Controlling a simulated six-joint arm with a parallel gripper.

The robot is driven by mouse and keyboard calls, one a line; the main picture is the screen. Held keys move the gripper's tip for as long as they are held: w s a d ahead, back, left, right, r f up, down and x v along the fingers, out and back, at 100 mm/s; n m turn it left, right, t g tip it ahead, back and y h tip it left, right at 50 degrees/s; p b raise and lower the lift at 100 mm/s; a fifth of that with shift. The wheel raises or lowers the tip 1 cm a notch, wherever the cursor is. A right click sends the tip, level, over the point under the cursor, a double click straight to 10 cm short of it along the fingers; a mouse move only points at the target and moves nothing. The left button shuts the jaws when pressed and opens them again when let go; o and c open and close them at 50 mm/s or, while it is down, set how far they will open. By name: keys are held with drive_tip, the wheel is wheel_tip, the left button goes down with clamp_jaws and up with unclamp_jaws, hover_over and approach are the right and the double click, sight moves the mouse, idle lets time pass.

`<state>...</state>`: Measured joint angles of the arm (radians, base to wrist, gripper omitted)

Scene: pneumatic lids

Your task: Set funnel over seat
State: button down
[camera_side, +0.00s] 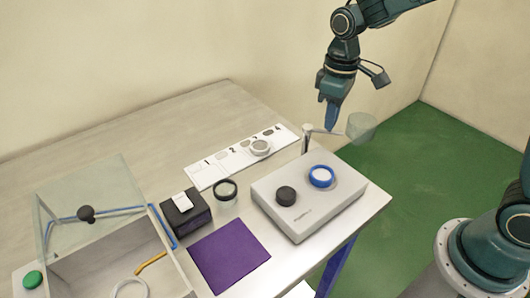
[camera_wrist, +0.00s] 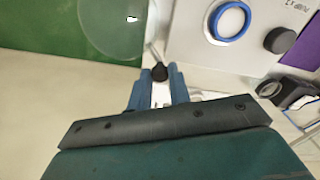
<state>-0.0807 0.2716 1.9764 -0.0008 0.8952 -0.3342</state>
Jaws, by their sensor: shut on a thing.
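A clear funnel (camera_side: 361,126) sits at the end of a thin swing arm (camera_side: 328,131), which is carried by a small post (camera_side: 306,139) behind the grey device. The funnel is out beyond the table edge, over the green floor, and shows as a faint clear round (camera_wrist: 108,28) in the wrist view. My gripper (camera_side: 330,127) points down at the swing arm. In the wrist view its fingers are shut on a small black knob (camera_wrist: 160,73). The likely seat, a blue ring with a pale centre (camera_side: 321,176), is on the grey device (camera_side: 338,200), apart from the funnel.
A black knob (camera_side: 286,196) is on the device. A clear jar with a black rim (camera_side: 226,190), a black box (camera_side: 189,222) and a purple mat (camera_side: 228,255) are left of it. A numbered white strip (camera_side: 213,175) lies behind. A clear lidded box (camera_side: 90,190) stands open at far left.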

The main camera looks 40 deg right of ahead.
drive_tip(key=m, duration=0.1)
drive_tip(key=a+m, duration=0.1)
drive_tip(key=m, duration=0.1)
drive_tip(key=shift+s+a, duration=0.15)
drive_tip(key=shift+s, duration=0.2)
drive_tip(key=m, duration=0.1)
drive_tip(key=a+m, duration=0.1)
drive_tip(key=m, duration=0.2)
drive_tip(key=shift+s+a, duration=0.2)
drive_tip(key=shift+a, duration=0.05)
drive_tip(key=m, duration=0.1)
drive_tip(key=a+m, duration=0.1)
drive_tip(key=m, duration=0.1)
drive_tip(key=shift+a, duration=0.3)
drive_tip(key=shift+w+a+m, duration=0.15)
drive_tip(key=shift+a+m, duration=0.2)
drive_tip(key=shift+m, duration=0.65)
drive_tip(key=shift+w+a+m, duration=0.1)
drive_tip(key=shift+a+m, duration=0.2)
drive_tip(key=shift+m, duration=0.7)
drive_tip(key=c, duration=1.3)
unclamp_jaws()
drive_tip(key=shift+r, duration=0.1)
wheel_tip(320, 180, up, 14)
